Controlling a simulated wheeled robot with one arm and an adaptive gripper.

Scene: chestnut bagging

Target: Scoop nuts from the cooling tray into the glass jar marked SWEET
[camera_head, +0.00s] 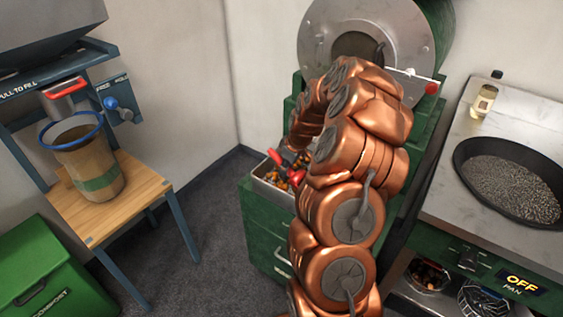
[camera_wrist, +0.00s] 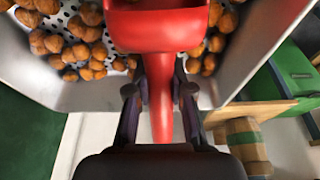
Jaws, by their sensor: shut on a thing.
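My gripper (camera_wrist: 162,100) is shut on the red handle of a scoop (camera_wrist: 160,28). The scoop's head is cut off by the top edge of the wrist view, so I cannot tell whether it holds nuts. It is over the metal cooling tray (camera_wrist: 258,45), whose perforated floor bears brown nuts (camera_wrist: 82,45) on both sides of the scoop. In the head view the tray (camera_head: 261,186) sits on a green cabinet, partly hidden by my copper arm, with the red scoop (camera_head: 292,169) at it. No glass jar marked SWEET is visible in either view.
At left, a paper bag (camera_head: 97,174) stands on a wooden table (camera_head: 133,205) under a filling chute. A green compost bin (camera_head: 50,275) is in front. At right, a counter holds a dark pan (camera_head: 512,190) and a small bottle (camera_head: 484,101). A roasting drum (camera_head: 405,35) is behind.

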